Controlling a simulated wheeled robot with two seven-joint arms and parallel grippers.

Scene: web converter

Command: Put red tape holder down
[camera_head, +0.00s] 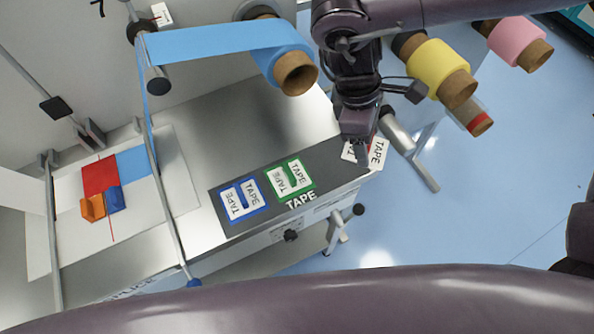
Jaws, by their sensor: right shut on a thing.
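My right gripper (362,158) points down over the right end of the dark strip marked TAPE (233,222). It is shut on the red tape holder (377,154), a white card with TAPE lettering and a little red showing. The gripper hides much of the holder. The holder is at the strip's right end, partly past the table edge; I cannot tell whether it touches the strip. A blue tape holder (243,201) and a green tape holder (290,178) lie side by side on the strip. My left gripper is not in view.
A blue web roll (283,58) hangs above the metal table (205,125). Yellow (437,67) and pink (517,40) rolls stand at the upper right. Orange (93,207) and blue (115,199) blocks sit on the splice plate at left. A metal bar (410,150) sits right of the gripper.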

